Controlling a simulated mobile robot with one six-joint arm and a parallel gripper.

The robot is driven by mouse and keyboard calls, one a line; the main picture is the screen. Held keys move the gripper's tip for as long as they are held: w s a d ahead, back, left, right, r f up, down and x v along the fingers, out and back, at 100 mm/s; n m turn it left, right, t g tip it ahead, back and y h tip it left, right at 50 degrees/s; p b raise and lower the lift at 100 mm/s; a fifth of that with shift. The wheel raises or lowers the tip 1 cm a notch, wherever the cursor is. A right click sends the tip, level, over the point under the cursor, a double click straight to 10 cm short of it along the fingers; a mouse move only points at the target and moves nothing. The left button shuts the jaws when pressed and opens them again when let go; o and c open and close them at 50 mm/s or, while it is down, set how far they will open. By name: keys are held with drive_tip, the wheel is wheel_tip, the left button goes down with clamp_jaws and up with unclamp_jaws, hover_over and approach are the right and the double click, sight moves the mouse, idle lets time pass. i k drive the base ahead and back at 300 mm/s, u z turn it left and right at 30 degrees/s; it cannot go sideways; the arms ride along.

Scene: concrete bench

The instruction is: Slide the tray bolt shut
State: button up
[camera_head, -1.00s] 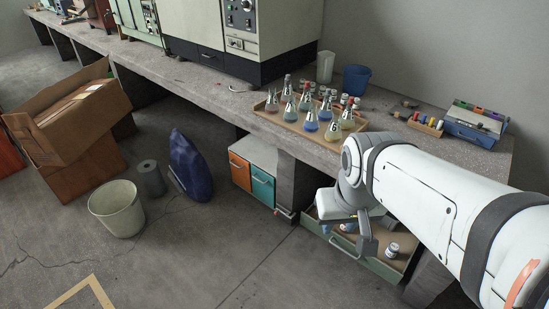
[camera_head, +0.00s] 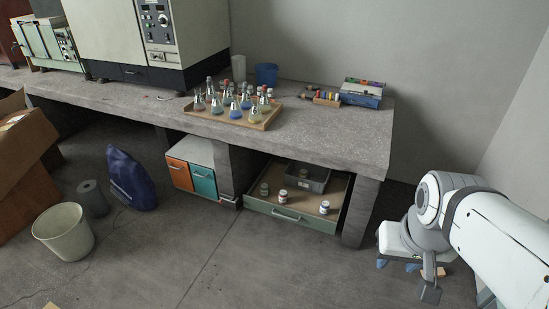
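The tray (camera_head: 328,223) is a wide green-fronted drawer with a pale handle, below the bench; it stands pulled out, with a tan floor inside. A small pale fitting with a reddish end (camera_head: 228,199), possibly the bolt, sits at the tray's left, by the bench leg; it is too small to tell its position. My gripper (camera_head: 397,265) hangs to the right of the bench, well apart from the tray. Its two blue fingertips show apart below the white body, with nothing seen between them.
Several small jars (camera_head: 326,208) and a grey bin (camera_head: 308,178) sit in the tray. A flask tray (camera_head: 190,109) stands on the bench above. A white bucket (camera_head: 64,232) and a blue bag (camera_head: 131,180) are at left. The floor in front is clear.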

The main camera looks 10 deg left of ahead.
sight(235, 201)
drive_tip(key=u, duration=0.25)
drive_tip(key=i, duration=1.1)
drive_tip(key=u, duration=0.65)
drive_tip(key=i, duration=0.95)
drive_tip(key=u, duration=0.4)
drive_tip(key=k, duration=0.8)
drive_tip(key=u, duration=0.2)
drive_tip(key=i, duration=0.8)
drive_tip(key=z, duration=0.05)
